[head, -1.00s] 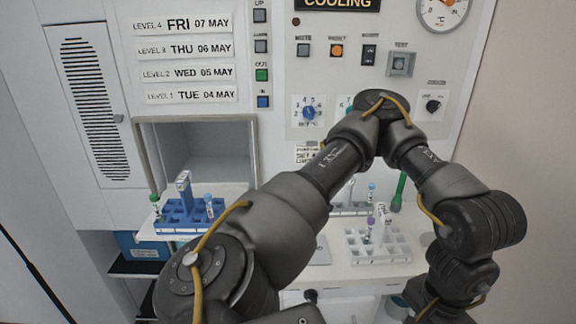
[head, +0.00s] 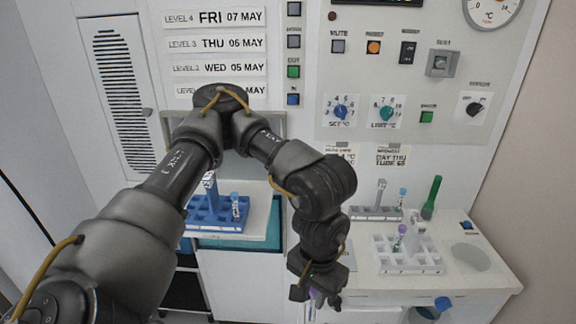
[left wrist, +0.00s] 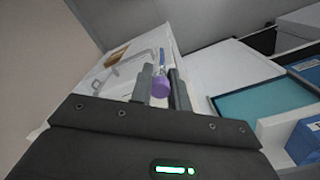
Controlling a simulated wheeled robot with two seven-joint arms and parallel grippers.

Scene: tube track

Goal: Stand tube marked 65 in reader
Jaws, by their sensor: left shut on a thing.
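My left gripper (head: 316,294) is shut on a purple-capped tube (head: 312,304), low in front of the counter. In the left wrist view the tube's purple cap (left wrist: 161,87) sits between the two fingers (left wrist: 162,92); its number cannot be read. A wall note (head: 391,160) appears to read "DAY THU TUBE 65". The counter (head: 390,283) has a round recess (head: 466,251) at its right; I cannot tell whether this is the reader. A white rack (head: 408,262) there holds another purple-capped tube (head: 400,237). My right gripper is not in view.
A blue rack (head: 222,218) with a blue-capped tube (head: 235,200) stands on the hatch shelf, partly behind my arm. A grey rack (head: 374,213) and a green tube (head: 432,196) stand at the counter's back. The counter's front right is clear.

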